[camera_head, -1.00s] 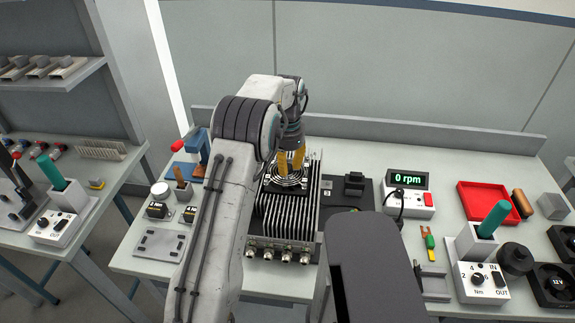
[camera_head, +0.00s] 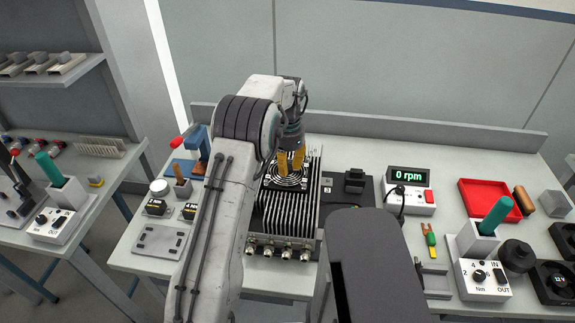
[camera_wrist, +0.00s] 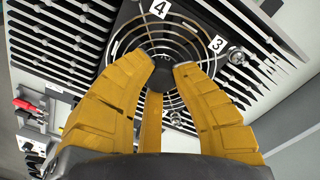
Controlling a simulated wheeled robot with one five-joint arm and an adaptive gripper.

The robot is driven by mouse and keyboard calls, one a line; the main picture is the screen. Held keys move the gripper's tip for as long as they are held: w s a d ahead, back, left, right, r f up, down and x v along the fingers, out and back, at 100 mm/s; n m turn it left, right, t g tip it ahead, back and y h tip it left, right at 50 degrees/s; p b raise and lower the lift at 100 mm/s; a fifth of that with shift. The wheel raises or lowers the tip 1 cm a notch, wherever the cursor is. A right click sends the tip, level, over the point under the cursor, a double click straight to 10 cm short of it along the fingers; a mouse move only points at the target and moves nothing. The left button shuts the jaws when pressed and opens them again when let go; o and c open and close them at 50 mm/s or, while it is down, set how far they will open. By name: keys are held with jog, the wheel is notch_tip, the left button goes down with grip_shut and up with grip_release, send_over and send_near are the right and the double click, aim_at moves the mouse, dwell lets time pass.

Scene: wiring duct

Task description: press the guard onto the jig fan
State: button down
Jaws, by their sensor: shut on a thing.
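The round wire guard (camera_wrist: 197,35) has pale concentric rings and a dark centre knob (camera_wrist: 160,78). My gripper (camera_wrist: 167,72) has yellow fingers closed around that knob. In the head view, my gripper (camera_head: 291,172) points down over the guard (camera_head: 285,183). The guard lies over the dark square jig fan (camera_wrist: 124,22), which sits on the finned metal block. Number labels 4 and 3 show beside the rings in the wrist view. The fingers cover the near part of the guard. I cannot tell whether the guard is fully seated.
The finned heatsink block (camera_head: 284,214) surrounds the fan. To its right are a display reading 0 rpm (camera_head: 408,178), a red tray (camera_head: 488,201) and a teal-handled driver in its stand (camera_head: 493,215). A grey plate (camera_head: 160,242) lies at the left front. A low wall edges the bench's back.

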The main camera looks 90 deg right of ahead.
aim_at(288, 166)
jog(key=shift+f, duration=0.3)
jog(key=c, duration=1.1)
grip_release()
jog(key=shift+r, duration=0.1)
notch_tip(288, 166, up, 12)
jog(key=shift+d+f, duration=0.1)
